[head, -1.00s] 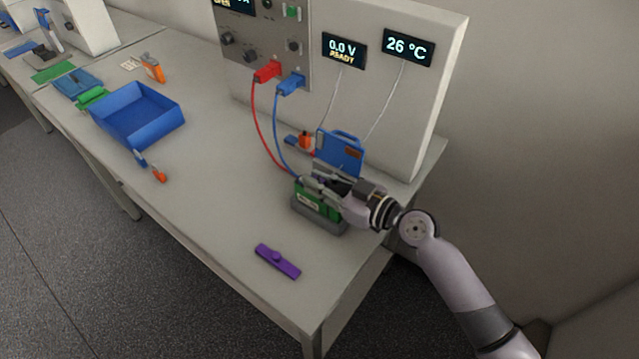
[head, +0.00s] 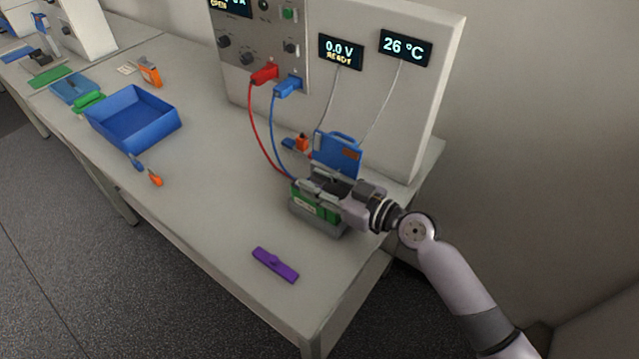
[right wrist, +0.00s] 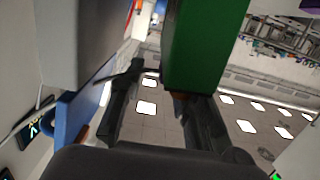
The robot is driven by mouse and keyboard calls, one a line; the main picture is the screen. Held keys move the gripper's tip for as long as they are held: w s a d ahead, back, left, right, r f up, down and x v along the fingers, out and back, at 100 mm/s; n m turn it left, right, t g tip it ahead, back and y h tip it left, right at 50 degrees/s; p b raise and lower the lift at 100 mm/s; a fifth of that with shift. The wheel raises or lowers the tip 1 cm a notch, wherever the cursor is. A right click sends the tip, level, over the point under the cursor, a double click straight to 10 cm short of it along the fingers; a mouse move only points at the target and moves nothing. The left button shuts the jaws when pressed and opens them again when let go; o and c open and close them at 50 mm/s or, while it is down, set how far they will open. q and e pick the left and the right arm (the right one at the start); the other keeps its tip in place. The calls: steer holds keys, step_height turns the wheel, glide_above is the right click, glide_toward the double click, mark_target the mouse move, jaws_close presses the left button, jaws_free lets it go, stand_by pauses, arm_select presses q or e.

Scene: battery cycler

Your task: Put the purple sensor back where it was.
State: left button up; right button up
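The purple sensor (head: 275,265) lies flat on the bench near its front right edge, apart from my gripper. My right gripper (head: 322,188) is at the top of the green battery block (head: 314,204), which sits in a grey holder (head: 318,225). In the right wrist view the fingers (right wrist: 160,88) are spread apart, with the green block (right wrist: 205,45) close to one finger. I see nothing held between them. Whether a finger touches the block is unclear. My left gripper is not in view.
A blue clamp-like piece (head: 337,153) stands behind the holder, before the cycler panel (head: 395,110). Red and blue cables (head: 255,130) run down to the battery. A blue bin (head: 134,120) stands at left. An orange-tipped tool (head: 154,180) lies nearby. The bench between is clear.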

steer(key=f, duration=0.2)
steer(key=shift+s+f+g, duration=0.3)
steer(key=shift+s, duration=0.1)
steer(key=shift+r+p, duration=0.5)
steer(key=shift+p, duration=0.45)
steer(key=shift+s+d+f, duration=0.1)
steer(key=shift+d+f, duration=0.05)
steer(key=shift+f, duration=0.05)
steer(key=b+v, duration=0.3)
steer(key=v, duration=0.1)
steer(key=shift+d+f, duration=0.15)
steer(key=shift+f, duration=0.15)
steer(key=r+b+v, duration=0.1)
steer(key=b+v, duration=0.4)
steer(key=v, duration=0.7)
steer(key=shift+r+b, duration=0.2)
steer(key=shift+b, duration=0.1)
steer(key=shift+d, duration=0.15)
